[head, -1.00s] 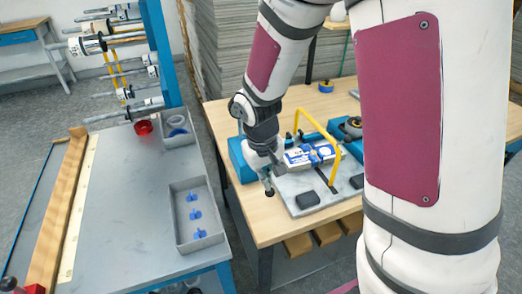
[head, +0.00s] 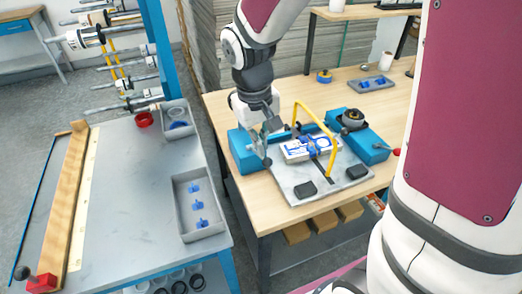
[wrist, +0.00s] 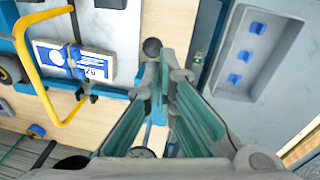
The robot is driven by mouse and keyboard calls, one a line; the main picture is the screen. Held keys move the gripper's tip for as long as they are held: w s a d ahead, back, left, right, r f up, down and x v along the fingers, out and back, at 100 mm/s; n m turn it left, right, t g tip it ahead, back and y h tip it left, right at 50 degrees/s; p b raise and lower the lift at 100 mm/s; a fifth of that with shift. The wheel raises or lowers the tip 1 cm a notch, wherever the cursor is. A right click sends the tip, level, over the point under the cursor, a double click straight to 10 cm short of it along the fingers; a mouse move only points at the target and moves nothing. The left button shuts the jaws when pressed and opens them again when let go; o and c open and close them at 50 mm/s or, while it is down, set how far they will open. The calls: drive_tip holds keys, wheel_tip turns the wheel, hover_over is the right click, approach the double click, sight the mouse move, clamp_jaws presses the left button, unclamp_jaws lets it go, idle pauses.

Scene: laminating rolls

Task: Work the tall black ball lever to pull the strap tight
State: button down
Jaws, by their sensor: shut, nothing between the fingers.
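A black ball (wrist: 152,47) shows just beyond my fingertips in the wrist view. In the head view the dark ball (head: 267,162) is at the left front of the clamping fixture, beside my fingers; most of its lever is hidden. My gripper (wrist: 164,70) is shut and empty, its fingers (head: 260,146) pointing down at the fixture's left side. I cannot tell whether they touch the lever. A white-and-blue package (head: 308,149) lies on the grey plate (head: 331,185), with a blue strap (wrist: 73,62) across it. A smaller dark knob (wrist: 92,98) sits beside the strap.
A yellow arched bar (head: 318,122) rises over the package. Blue blocks (head: 246,155) flank the plate, and black pads (head: 305,188) lie at its front. A grey bench (head: 125,200) with a bin of blue clips (head: 179,208) stands left across a gap.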

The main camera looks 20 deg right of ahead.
drive_tip(key=shift+s+a+r, duration=0.1)
drive_tip(key=shift+s+r, duration=0.05)
drive_tip(key=shift+r, duration=0.35)
drive_tip(key=shift+s+a+r, duration=0.1)
drive_tip(key=shift+r, duration=0.35)
drive_tip(key=s+d+r+t, duration=0.1)
drive_tip(key=s+r+t, duration=0.1)
drive_tip(key=s+r, duration=0.4)
drive_tip(key=s+r+m+t+y, duration=0.1)
drive_tip(key=s+r, duration=0.4)
drive_tip(key=s, duration=0.6)
drive_tip(key=shift+s+d+r+t, duration=0.2)
drive_tip(key=shift+d+r+t, duration=0.2)
drive_tip(key=shift+t, duration=0.1)
